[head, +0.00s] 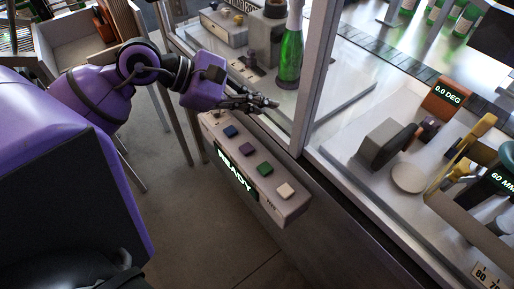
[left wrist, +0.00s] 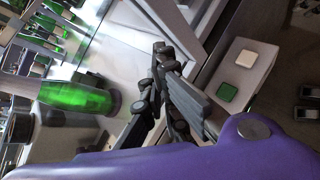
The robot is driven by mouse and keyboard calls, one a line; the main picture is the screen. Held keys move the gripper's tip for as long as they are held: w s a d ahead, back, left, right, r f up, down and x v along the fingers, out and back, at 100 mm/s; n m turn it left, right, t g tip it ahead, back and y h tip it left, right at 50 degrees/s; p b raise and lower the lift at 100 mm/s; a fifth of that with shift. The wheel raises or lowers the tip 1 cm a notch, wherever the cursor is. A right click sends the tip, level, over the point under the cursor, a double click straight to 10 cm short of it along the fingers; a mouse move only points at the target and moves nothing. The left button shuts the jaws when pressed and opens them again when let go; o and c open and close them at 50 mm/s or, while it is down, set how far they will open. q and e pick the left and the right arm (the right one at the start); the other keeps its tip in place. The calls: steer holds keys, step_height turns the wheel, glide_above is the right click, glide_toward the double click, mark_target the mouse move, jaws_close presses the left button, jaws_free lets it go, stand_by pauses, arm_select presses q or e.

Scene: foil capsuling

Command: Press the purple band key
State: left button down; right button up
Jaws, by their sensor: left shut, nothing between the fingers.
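The purple key (head: 247,149) is on the sloping top of a grey key panel (head: 292,208), between a blue key (head: 230,131) and a green key (head: 265,168). A white key (head: 285,190) is at the near end. My left gripper (head: 274,103) is shut and empty, above and beyond the far end of the panel, apart from the purple key. In the left wrist view, the gripper (left wrist: 163,55) points up the picture, left of the green key (left wrist: 227,92) and white key (left wrist: 245,58). The purple key does not show there. My right gripper is out of view.
A lit "READY" display (head: 236,173) is on the panel's side. A green bottle (head: 289,55) stands behind the gripper. An upright frame post (head: 312,75) rises to its right. A bench with an orange "0.0 DEG" readout (head: 446,96) is at right.

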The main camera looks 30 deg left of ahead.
arm_select(q)
steer(key=f+m, duration=0.1)
steer(key=s+a+f+y, duration=0.1)
steer(key=a+f+m+g+y, duration=0.1)
steer(key=shift+s+f+m, duration=0.2)
steer(key=shift+f+m, duration=0.1)
steer(key=shift+f, duration=0.1)
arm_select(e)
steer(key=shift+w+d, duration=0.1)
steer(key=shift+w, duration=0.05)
arm_select(q)
steer(key=b, duration=0.4)
glide_above(247, 149)
steer(key=d, duration=0.1)
steer(key=f, duration=0.8)
steer(key=shift+s+d, duration=0.2)
steer(key=shift+s, duration=0.2)
steer(key=shift+f, duration=0.25)
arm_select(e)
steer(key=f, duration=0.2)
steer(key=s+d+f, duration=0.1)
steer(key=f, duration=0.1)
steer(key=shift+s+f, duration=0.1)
